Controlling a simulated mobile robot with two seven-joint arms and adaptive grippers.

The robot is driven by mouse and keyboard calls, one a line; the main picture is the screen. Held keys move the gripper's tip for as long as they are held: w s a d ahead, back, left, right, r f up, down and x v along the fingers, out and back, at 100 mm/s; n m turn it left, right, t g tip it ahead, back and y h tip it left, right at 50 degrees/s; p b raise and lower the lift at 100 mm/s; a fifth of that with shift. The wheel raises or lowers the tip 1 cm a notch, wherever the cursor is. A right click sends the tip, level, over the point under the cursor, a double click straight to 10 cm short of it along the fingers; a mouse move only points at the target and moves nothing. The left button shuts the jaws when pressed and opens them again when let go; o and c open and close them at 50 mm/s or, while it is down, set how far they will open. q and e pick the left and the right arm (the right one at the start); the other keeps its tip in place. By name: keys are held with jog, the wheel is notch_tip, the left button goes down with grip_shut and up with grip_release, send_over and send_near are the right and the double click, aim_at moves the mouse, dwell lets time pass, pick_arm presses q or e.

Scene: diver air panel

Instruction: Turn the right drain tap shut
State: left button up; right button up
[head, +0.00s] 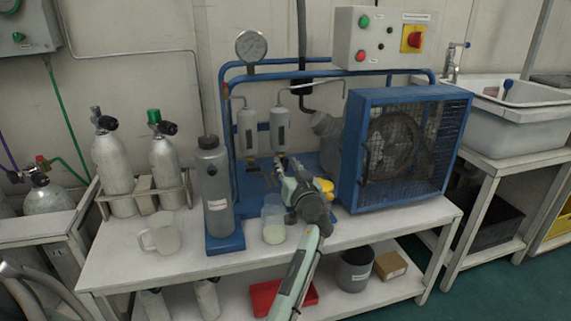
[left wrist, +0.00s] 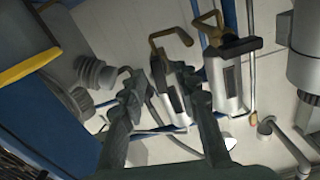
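Two grey filter housings hang on the blue frame, a left one (head: 247,132) and a right one (head: 281,128). The left wrist view is turned over, so the right housing (left wrist: 172,98) shows left of the left housing (left wrist: 228,80). The right drain tap (left wrist: 170,40) is a bent brass lever at the right housing's end; the left tap (left wrist: 207,28) is similar. My left gripper (head: 284,166) is at the right housing's lower end. Its fingers (left wrist: 162,92) are apart, with the right housing showing between them. Contact with the tap cannot be told. My right gripper is out of view.
A clear cup with pale liquid (head: 273,228) stands below my left gripper. A grey cylinder (head: 214,185) stands at its left, the blue fan cage (head: 400,150) at its right. A clear jug (head: 160,235) is on the bench (head: 125,270), whose front left is free.

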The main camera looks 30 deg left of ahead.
pick_arm(q)
jog(key=shift+c, duration=0.6)
grip_shut()
